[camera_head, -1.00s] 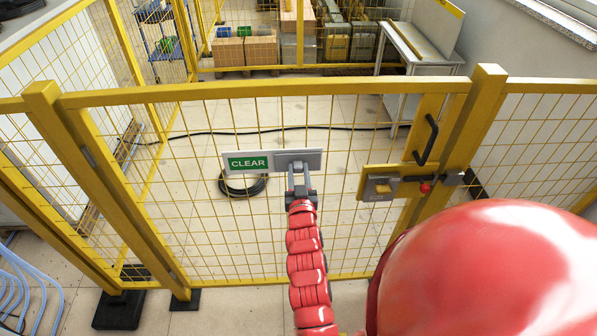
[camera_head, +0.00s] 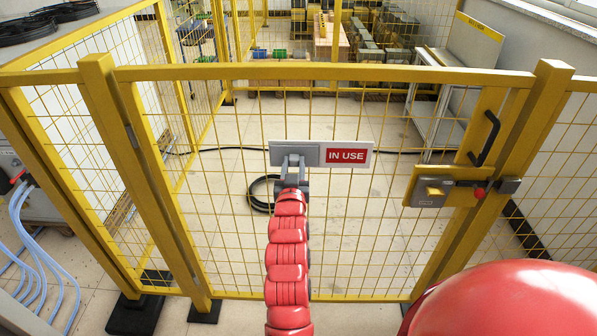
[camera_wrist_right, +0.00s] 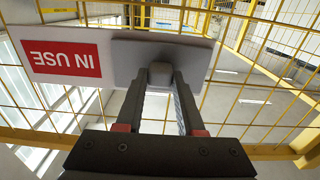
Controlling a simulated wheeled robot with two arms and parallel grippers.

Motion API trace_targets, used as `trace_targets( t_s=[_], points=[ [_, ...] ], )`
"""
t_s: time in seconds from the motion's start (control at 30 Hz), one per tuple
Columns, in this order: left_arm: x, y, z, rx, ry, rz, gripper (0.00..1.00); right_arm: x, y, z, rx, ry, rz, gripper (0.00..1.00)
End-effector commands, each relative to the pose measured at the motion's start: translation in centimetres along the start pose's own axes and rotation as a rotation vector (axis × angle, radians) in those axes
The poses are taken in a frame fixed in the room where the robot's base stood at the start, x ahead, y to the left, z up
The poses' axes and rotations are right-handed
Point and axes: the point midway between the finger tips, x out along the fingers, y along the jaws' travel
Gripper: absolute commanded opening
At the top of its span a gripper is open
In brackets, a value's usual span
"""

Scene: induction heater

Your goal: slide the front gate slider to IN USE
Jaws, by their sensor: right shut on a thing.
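The gate sign (camera_head: 355,156) hangs on the yellow mesh gate (camera_head: 290,73). Its right part shows a red panel with IN USE in white. The grey slider plate (camera_head: 310,154) covers the left part, and CLEAR is not visible. My right gripper (camera_head: 292,163) is shut on the slider's small knob, in front of the plate. In the right wrist view the sign (camera_wrist_right: 65,58) appears upside down, and both fingers hold the grey knob (camera_wrist_right: 160,74) on the plate (camera_wrist_right: 190,55). My left gripper is not in view.
The gate's latch box (camera_head: 433,192) and black handle (camera_head: 485,138) are on the right. A black cable coil (camera_head: 258,196) lies on the floor behind the mesh. Blue hoses (camera_head: 35,265) run at the lower left. Pallets with boxes stand at the back.

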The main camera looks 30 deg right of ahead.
Motion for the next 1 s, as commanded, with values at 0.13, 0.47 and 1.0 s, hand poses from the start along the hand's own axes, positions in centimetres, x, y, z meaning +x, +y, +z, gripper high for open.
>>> trace_targets(
  t_s=[0.13,0.47,1.0],
  points=[
    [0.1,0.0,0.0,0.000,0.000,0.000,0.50,0.0,-0.3,0.0,0.004,-0.002,-0.006,0.00],
    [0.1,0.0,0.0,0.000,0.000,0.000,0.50,0.0,-0.2,0.0,0.004,-0.001,-0.005,0.68],
    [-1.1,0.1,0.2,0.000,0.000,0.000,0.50,-5.1,-0.4,0.3,0.005,0.000,-0.010,0.68]
  ],
)
